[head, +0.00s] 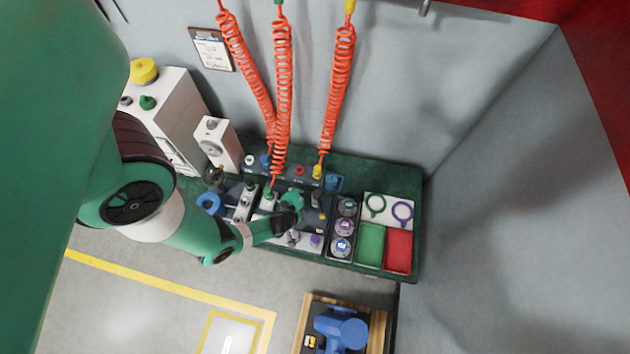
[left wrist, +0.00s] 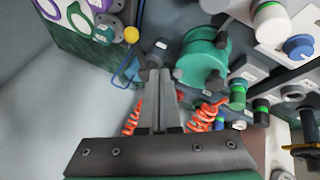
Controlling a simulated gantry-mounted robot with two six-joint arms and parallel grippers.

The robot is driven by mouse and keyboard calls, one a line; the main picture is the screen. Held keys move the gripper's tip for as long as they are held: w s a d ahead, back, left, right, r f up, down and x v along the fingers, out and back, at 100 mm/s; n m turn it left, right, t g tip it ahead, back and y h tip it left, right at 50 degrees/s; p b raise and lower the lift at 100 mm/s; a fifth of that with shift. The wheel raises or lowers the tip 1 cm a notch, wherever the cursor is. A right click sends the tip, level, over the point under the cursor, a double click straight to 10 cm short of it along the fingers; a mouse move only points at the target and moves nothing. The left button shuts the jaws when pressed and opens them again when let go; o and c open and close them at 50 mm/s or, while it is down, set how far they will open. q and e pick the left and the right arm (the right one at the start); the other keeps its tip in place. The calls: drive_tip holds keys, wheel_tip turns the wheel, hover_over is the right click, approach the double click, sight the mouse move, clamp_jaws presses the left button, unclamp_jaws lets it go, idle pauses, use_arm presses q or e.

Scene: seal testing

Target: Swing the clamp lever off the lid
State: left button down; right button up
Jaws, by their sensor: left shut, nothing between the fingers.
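The teal round lid (left wrist: 204,58) stands to the right of my left fingertips in the left wrist view. In the head view the teal part (head: 294,199) shows just beyond my left gripper (head: 284,219), partly covered by it. In the left wrist view my left gripper (left wrist: 157,84) is shut with nothing between its fingers. A dark stubby part (left wrist: 155,54) lies right at its tips; I cannot tell whether it is the clamp lever's end or whether they touch. The rest of the clamp lever is hard to make out. My right gripper is out of view.
Orange coiled hoses (head: 281,95) hang down to the bench. Green and purple rings (head: 401,211) lie behind the trays. White machines (head: 172,118) stand at the left.

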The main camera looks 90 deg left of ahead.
use_arm(q)
drive_tip(key=shift+p+v, duration=0.65)
drive_tip(key=shift+v, duration=1.6)
drive_tip(key=shift+s, duration=0.1)
